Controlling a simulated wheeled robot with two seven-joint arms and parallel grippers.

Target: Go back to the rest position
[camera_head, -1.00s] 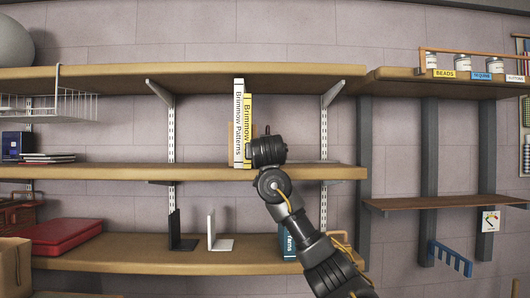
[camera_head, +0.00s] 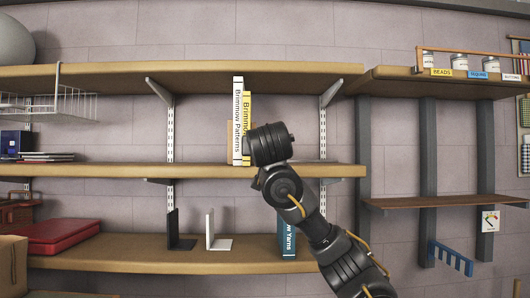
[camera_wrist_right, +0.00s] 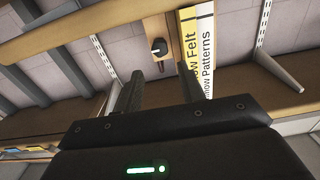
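My right gripper (camera_head: 268,145) is in front of the middle shelf, beside two upright books; its fingertips are hidden in the head view. In the right wrist view its two fingers (camera_wrist_right: 158,82) are apart with nothing between them. The white "Brimmow Patterns" book (camera_head: 238,122) and the yellow one (camera_head: 247,112) stand side by side on the middle shelf. They also show in the wrist view, as a white spine (camera_wrist_right: 206,50) and a yellow spine (camera_wrist_right: 189,45). My left gripper is not in view.
A wooden piece (camera_wrist_right: 155,30) with a dark knob stands beside the books. The middle shelf (camera_head: 110,171) has free room. On the lower shelf (camera_head: 130,258) are a black bookend (camera_head: 178,235), a white bookend (camera_head: 214,235) and a blue book (camera_head: 287,243). A wire basket (camera_head: 60,105) hangs left.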

